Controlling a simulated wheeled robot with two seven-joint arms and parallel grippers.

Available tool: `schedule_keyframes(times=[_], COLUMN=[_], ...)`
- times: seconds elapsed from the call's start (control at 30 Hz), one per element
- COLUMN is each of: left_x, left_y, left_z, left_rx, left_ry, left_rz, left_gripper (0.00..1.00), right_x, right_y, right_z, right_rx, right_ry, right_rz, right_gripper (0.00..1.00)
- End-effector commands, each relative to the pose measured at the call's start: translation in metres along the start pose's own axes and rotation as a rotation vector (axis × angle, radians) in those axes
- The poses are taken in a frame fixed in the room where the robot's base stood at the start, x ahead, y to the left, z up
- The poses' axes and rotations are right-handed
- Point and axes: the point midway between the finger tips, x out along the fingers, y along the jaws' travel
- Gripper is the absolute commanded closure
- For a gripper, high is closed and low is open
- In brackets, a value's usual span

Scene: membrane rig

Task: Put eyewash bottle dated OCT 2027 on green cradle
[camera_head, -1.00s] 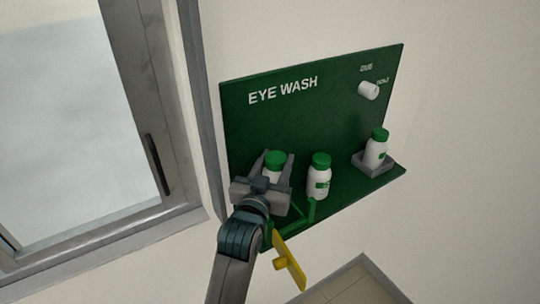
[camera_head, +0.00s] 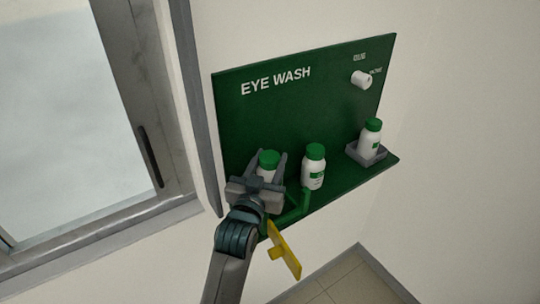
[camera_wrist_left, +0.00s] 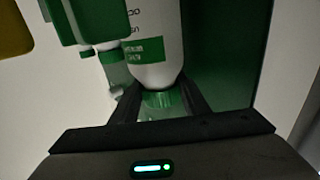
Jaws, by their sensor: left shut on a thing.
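My left gripper (camera_head: 268,168) is at the left end of the green eye wash station, its two fingers shut around a white bottle (camera_head: 267,173) with a green cap. The gripper hides most of this bottle. In the left wrist view, a white bottle (camera_wrist_left: 152,40) shows close up with a green label and partly cut-off lettering; I cannot read a full date. A second bottle (camera_head: 314,168) stands upright in the middle. A third bottle (camera_head: 370,138) stands in a grey tray at the right. A green bracket (camera_head: 303,205) shows at the front; I cannot tell whether it is the cradle. My right gripper is not in view.
The green backboard (camera_head: 300,110) reads EYE WASH and carries a white knob (camera_head: 361,80) at upper right. A yellow paddle (camera_head: 286,254) hangs below the shelf. A window frame (camera_head: 150,150) stands to the left. The wall right of the board is clear.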

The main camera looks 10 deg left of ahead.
Motion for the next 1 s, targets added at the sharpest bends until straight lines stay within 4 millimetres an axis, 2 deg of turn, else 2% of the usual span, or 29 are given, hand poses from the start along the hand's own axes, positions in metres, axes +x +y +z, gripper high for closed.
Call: schedule_keyframes(times=[0.53, 1.0], left_x=[0.0, 0.0], left_y=[0.0, 0.0], left_z=[0.033, 0.039], left_rx=[-0.001, -0.001], left_ry=[0.001, 0.003], left_rz=[0.0, 0.0], left_gripper=[1.0, 1.0], right_x=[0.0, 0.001], right_y=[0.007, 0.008], right_z=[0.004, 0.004], right_rx=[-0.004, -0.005], right_ry=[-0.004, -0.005], right_rz=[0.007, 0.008], right_gripper=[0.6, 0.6])
